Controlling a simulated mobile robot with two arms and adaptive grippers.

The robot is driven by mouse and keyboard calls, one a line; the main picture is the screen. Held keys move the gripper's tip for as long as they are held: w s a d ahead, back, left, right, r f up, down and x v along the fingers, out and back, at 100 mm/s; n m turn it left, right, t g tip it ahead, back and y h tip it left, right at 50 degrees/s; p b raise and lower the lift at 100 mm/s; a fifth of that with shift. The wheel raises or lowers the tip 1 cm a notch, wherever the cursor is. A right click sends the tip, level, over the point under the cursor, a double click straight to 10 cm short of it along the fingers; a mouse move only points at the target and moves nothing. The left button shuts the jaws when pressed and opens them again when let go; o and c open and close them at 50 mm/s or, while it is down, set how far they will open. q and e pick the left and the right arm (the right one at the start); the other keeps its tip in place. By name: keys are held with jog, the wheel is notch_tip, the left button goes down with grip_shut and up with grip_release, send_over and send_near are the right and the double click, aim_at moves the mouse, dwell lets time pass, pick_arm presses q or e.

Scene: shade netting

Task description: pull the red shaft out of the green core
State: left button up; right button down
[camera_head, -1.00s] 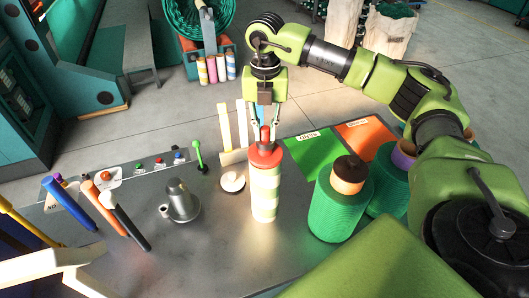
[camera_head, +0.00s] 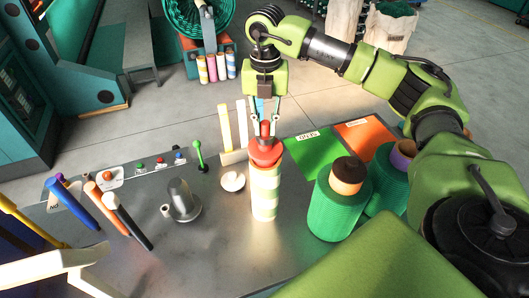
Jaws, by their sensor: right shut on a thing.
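The red shaft (camera_head: 265,153) shows as a broad red top and a narrower red end above it. It stands upright at the top of a tall cylinder with pale green and cream bands, the green core (camera_head: 264,193), near the middle of the table. The rest of the shaft is hidden. My right gripper (camera_head: 265,130) points down from above and is shut on the shaft's narrow upper end. My left gripper is not in view.
Green netting rolls (camera_head: 337,212) stand close on the right, with green (camera_head: 313,154) and orange (camera_head: 364,133) mats behind. A grey metal cone (camera_head: 181,200) and a small white disc (camera_head: 232,181) are on the left. Several coloured sticks (camera_head: 128,220) lean farther left.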

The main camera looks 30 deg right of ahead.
jog(key=shift+r+p, duration=2.75)
jog(key=shift+r, duration=1.85)
jog(key=shift+r+p, duration=0.55)
jog(key=shift+r, duration=1.3)
